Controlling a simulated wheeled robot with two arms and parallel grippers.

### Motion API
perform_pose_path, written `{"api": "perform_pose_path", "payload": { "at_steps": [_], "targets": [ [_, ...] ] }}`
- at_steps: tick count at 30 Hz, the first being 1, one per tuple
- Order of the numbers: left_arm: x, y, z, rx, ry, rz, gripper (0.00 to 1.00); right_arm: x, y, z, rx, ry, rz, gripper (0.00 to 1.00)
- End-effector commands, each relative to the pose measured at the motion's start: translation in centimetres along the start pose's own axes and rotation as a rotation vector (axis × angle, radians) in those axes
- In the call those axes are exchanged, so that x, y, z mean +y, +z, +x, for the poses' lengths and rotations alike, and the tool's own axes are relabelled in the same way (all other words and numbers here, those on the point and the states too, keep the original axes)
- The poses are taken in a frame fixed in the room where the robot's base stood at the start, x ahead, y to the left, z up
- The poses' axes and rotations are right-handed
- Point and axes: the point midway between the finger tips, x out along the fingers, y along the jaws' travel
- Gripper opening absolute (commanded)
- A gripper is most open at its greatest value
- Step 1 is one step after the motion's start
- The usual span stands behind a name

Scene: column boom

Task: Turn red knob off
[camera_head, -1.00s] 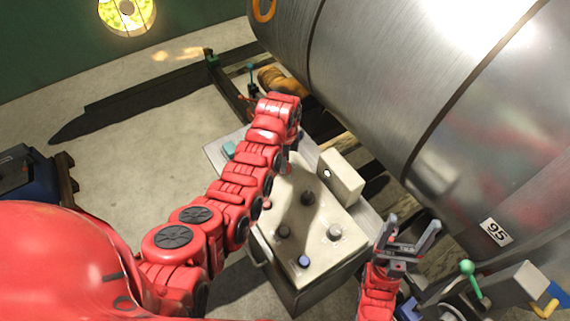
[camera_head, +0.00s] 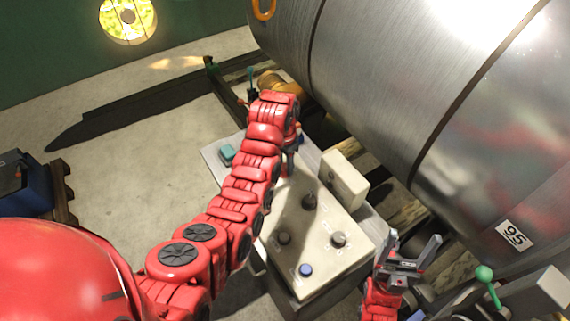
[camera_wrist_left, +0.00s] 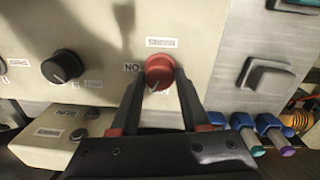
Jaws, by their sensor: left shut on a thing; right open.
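The red knob (camera_wrist_left: 160,72) sits on the front of a beige control panel (camera_wrist_left: 85,28) in the left wrist view, beside a label reading "NO". My left gripper (camera_wrist_left: 158,90) has one finger on each side of the knob and is shut on it. A white pointer line shows on the knob's lower part. In the head view my left arm hides the red knob, and my left gripper (camera_head: 288,158) is mostly covered by its own wrist. My right gripper (camera_head: 410,252) is open and empty, right of the panel.
A black knob (camera_wrist_left: 62,66) is left of the red one, and a grey square switch (camera_wrist_left: 262,75) is to its right. Several dark knobs and a blue button (camera_head: 306,270) are on the panel. A large metal tank (camera_head: 400,90) stands close behind.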

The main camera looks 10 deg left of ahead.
Motion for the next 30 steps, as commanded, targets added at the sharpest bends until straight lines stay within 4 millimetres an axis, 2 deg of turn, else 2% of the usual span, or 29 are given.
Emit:
{"api": "perform_pose_path", "payload": {
  "at_steps": [6,15,30],
  "targets": [
    [-0.07,0.05,-0.03,0.007,-0.001,-0.185,0.0,0.01,-0.02,0.1,0.0,0.0,0.0,0.76],
    [-0.08,0.05,-0.03,0.014,-0.001,-0.37,0.0,0.01,-0.03,0.17,0.0,0.0,0.0,0.76],
    [-0.06,0.06,0.0,0.017,-0.001,-0.459,0.0,0.01,-0.03,0.19,0.0,0.0,0.0,0.76]
  ]
}}
